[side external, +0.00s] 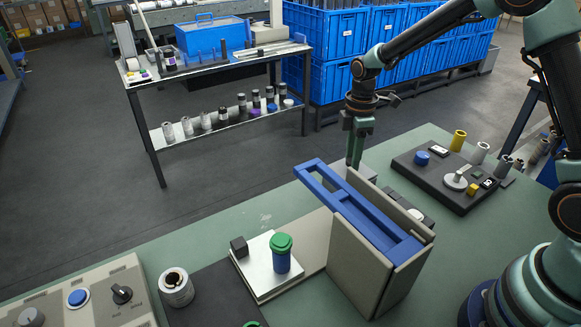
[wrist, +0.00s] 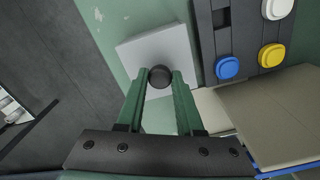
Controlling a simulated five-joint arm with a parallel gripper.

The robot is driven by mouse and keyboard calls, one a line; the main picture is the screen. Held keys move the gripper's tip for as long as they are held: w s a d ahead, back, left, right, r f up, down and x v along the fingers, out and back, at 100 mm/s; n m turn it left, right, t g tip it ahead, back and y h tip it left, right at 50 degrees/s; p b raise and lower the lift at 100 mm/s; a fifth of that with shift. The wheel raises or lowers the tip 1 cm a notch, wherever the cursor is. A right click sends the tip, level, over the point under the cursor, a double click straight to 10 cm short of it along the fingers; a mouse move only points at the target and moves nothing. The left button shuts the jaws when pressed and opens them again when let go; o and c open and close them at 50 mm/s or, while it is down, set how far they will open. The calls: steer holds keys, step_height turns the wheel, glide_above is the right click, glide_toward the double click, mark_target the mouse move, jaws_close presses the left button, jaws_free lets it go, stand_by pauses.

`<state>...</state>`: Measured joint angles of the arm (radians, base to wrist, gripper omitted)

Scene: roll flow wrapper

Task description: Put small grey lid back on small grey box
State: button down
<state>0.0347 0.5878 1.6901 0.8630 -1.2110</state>
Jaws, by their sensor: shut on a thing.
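In the wrist view my gripper (wrist: 160,80) is shut on a dark round knob (wrist: 160,72). Directly under the knob is a light grey square piece (wrist: 138,55), which looks like the small grey lid or the top of the small grey box. From above I cannot tell lid from box, or whether there is a gap between them. In the side view my gripper (side external: 355,163) points down behind the upright beige panels, and a bit of the light grey piece (side external: 368,173) shows beside its fingertips. The panels hide the rest.
Beige panels (side external: 358,262) with a blue frame (side external: 355,205) stand close in front of my gripper. A dark board with knobs (side external: 445,180) is to the right. A white plate (side external: 262,285) bears a green-capped blue cylinder (side external: 281,258). Green table to the left of the gripper is clear.

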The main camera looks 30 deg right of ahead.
steer(key=shift+f, duration=0.1)
jaws_free()
stand_by(0.5)
steer(key=shift+r, duration=4)
